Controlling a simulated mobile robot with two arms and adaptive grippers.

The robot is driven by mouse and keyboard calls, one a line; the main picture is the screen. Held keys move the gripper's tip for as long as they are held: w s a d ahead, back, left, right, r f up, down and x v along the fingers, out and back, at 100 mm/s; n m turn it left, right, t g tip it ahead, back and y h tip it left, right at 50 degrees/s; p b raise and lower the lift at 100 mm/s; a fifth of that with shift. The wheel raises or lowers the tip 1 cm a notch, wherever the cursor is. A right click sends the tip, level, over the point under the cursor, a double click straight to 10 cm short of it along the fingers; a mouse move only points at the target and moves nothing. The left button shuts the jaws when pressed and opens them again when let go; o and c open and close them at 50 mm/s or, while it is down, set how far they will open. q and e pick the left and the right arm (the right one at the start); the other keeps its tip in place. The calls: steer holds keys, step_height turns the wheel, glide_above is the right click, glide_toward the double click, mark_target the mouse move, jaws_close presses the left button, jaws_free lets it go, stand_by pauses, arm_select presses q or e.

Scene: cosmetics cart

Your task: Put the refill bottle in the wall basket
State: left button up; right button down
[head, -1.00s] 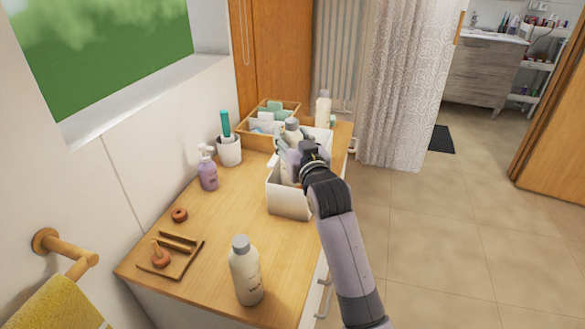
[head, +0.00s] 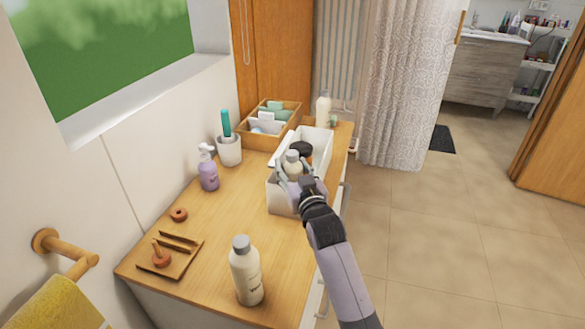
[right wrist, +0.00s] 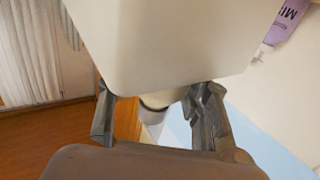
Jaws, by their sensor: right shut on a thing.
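My right gripper (head: 290,178) is shut on a cream bottle with a grey cap (head: 292,166), which I take for the refill bottle. It is upright at the near end of a white bin (head: 281,203) on the counter. Its lower part is hidden by the gripper and the bin's near wall, so I cannot tell whether it touches the bottom. In the right wrist view the fingers (right wrist: 155,105) flank a large pale surface whose identity is unclear. A similar cream bottle (head: 246,272) stands at the counter's front. I see no basket fixed to a wall. My left gripper is out of view.
A dark-lidded jar (head: 304,151) sits in the bin. A wooden box (head: 251,139), a white cup (head: 229,151) and a purple pump bottle (head: 208,172) stand nearby. A small brown tray (head: 180,266) lies front left. Another cream bottle (head: 323,108) stands at the back.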

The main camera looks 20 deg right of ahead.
steer(key=c, duration=1.2)
jaws_free()
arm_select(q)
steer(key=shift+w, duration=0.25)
arm_select(e)
steer(key=o, duration=0.3)
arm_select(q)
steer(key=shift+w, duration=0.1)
arm_select(e)
steer(key=shift+o, duration=0.2)
steer(key=shift+s+r, duration=0.1)
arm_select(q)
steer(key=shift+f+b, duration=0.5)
arm_select(e)
steer(key=s, duration=1.2)
